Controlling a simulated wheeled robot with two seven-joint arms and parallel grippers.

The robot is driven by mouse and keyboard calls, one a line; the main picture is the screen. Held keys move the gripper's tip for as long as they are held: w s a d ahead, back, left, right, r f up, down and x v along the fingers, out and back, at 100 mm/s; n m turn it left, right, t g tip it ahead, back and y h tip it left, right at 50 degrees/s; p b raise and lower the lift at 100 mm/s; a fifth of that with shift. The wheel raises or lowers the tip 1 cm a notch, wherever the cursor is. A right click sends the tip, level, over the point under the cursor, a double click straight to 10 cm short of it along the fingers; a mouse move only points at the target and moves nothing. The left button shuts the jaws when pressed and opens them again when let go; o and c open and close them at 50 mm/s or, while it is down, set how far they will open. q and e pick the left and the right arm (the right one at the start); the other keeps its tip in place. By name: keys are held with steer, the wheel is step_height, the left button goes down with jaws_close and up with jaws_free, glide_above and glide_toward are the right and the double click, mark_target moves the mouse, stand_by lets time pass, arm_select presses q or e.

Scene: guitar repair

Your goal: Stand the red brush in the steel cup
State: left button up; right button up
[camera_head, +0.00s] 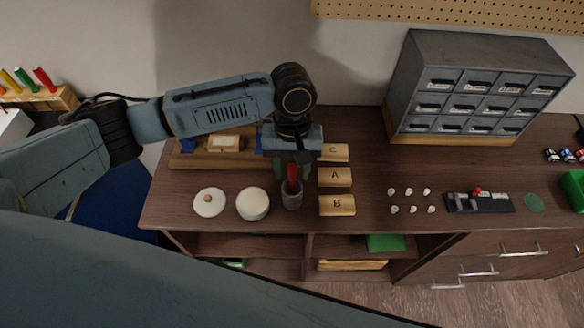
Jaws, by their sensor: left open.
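The steel cup (291,200) stands on the brown bench top, near its front edge. The red brush (292,176) stands roughly upright in the cup, with its red upper part showing above the rim. Its lower end is hidden inside the cup. My left gripper (292,172) points down just above the cup. It is open, with its fingers on either side of the brush's red part; I cannot tell whether they touch it. My right gripper is not in view.
A white lidded jar (209,203) and a cream-topped jar (253,204) stand left of the cup. Wooden blocks lettered A, B (337,206) and C lie to its right. A grey drawer cabinet (405,75) stands at the back right. Several small white knobs (410,192) lie farther right.

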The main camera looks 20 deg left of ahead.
arm_select(q)
step_height(320, 180, up, 13)
steer(key=w, duration=0.1)
steer(key=shift+w+a+f, duration=0.2)
steer(key=shift+w+a, duration=0.05)
steer(key=shift+w, duration=0.15)
stand_by(0.6)
